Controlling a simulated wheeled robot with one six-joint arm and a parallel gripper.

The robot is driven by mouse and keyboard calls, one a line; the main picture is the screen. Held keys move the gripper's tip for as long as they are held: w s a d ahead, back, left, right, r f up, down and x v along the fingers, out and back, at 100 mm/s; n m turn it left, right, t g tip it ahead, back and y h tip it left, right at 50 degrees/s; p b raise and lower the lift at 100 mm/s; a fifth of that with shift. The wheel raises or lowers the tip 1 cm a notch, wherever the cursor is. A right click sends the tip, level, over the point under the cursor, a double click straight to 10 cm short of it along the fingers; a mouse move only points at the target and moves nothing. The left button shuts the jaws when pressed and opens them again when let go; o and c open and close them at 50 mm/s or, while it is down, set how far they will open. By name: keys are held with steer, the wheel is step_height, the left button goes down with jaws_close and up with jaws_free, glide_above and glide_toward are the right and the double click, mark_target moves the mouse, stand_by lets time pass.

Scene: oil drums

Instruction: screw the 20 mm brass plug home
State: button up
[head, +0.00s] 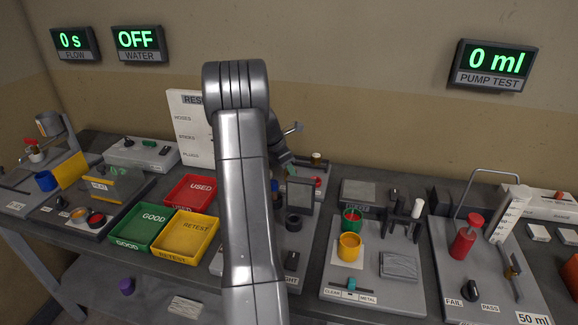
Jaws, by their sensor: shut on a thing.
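My arm rises through the middle of the head view and bends down behind itself. My gripper (283,160) shows only in part, dark, behind the arm over the middle of the bench. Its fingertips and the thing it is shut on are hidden. A small brass-coloured piece with a dark part (316,158) stands at the back, just right of the gripper. I cannot tell whether it is the 20 mm plug. A small red piece (317,182) lies just below it.
Red USED (188,204), green GOOD (128,238) and yellow RETEST (181,254) trays stand left of my arm. A white results board (182,117) stands behind. Right are a yellow cup (349,247), a red-handled pump (464,240) and a wall display reading 0 ml (495,62).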

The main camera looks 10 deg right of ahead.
steer(key=o, duration=1.1)
steer(key=v, duration=1.3)
steer(key=shift+a+r, duration=0.2)
steer(key=shift+r, duration=0.1)
steer(key=x, duration=1.4)
steer(key=shift+d+f, duration=0.1)
steer(key=shift+d, duration=0.05)
steer(key=shift+b, duration=0.4)
steer(key=shift+s+r+n+t, duration=0.1)
steer(key=shift+r+n+t, duration=0.15)
steer(key=shift+n, duration=0.65)
